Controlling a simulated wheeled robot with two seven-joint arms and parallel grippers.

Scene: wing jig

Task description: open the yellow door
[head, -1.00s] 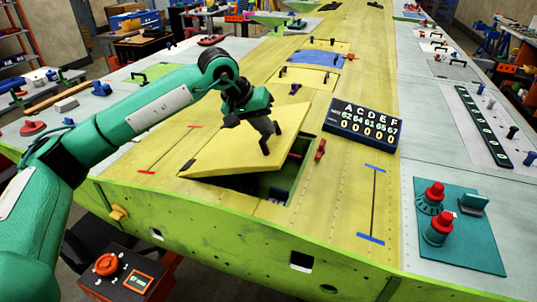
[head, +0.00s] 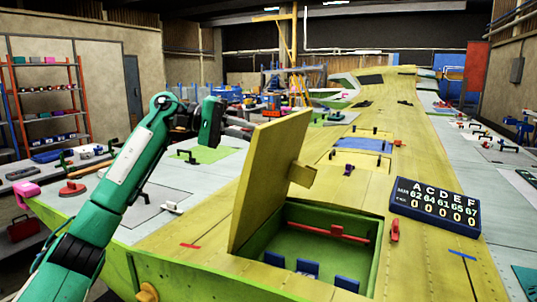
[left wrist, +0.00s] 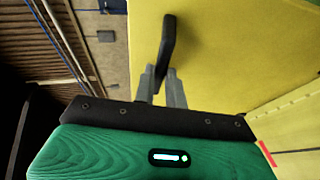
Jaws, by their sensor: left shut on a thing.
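The yellow door (head: 270,180) stands steeply raised on the left side of its opening, and the green bay (head: 300,240) below is uncovered. A yellow block (head: 302,174) sits at the door's right edge. In the left wrist view the door's outer face (left wrist: 245,50) fills the right side, with a black handle (left wrist: 168,40) on it. My left gripper (left wrist: 163,80) is shut on this handle. My right gripper is out of view.
Inside the bay are a red bar (head: 328,227) and blue blocks (head: 307,267) along the front. A red latch (head: 395,229) and a dark number board (head: 435,206) lie right of the opening. A blue panel (head: 363,145) lies farther back.

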